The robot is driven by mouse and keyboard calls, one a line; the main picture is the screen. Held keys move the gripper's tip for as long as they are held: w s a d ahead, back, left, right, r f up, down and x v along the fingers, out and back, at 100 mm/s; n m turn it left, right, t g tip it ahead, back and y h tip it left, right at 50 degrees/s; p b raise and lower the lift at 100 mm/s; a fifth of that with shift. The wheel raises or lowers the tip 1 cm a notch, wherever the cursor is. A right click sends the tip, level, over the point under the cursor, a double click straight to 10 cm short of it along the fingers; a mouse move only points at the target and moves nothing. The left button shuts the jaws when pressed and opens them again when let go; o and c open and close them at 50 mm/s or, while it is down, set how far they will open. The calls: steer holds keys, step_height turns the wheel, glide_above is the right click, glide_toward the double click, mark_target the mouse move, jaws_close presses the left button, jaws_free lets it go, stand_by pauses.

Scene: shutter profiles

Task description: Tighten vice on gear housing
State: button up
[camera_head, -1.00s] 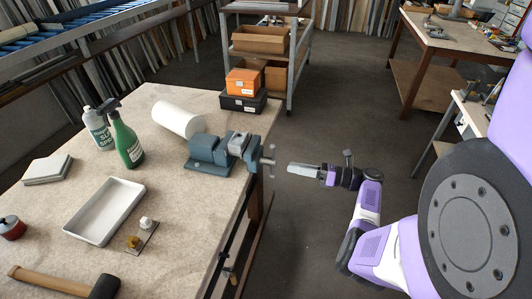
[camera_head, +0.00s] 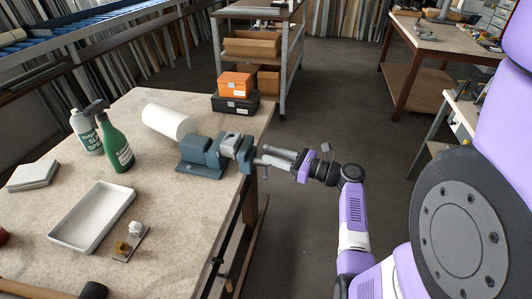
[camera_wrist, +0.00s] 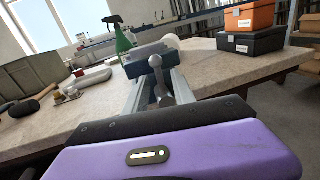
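The blue-grey vice (camera_head: 204,154) is fixed at the right edge of the workbench (camera_head: 165,215). A light grey block, apparently the gear housing (camera_head: 231,138), sits between its jaws; whether it is clamped tight cannot be told. The vice's metal handle (camera_head: 262,158) sticks out past the bench edge. My gripper (camera_head: 276,155) is at the handle, pointing left towards the vice. In the wrist view, my gripper's fingers (camera_wrist: 158,84) stand apart on either side of the screw and handle (camera_wrist: 157,68). Contact with the handle cannot be made out.
A white roll (camera_head: 166,121), a green spray bottle (camera_head: 115,142), a white tray (camera_head: 92,216) and a mallet (camera_head: 92,291) are on the bench. Orange (camera_head: 235,84) and black boxes (camera_head: 236,104) stand at its far corner. The floor right of the bench is open.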

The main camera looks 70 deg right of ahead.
steer(key=shift+w+d, duration=0.2)
steer(key=shift+w, duration=1.25)
jaws_close()
stand_by(0.3)
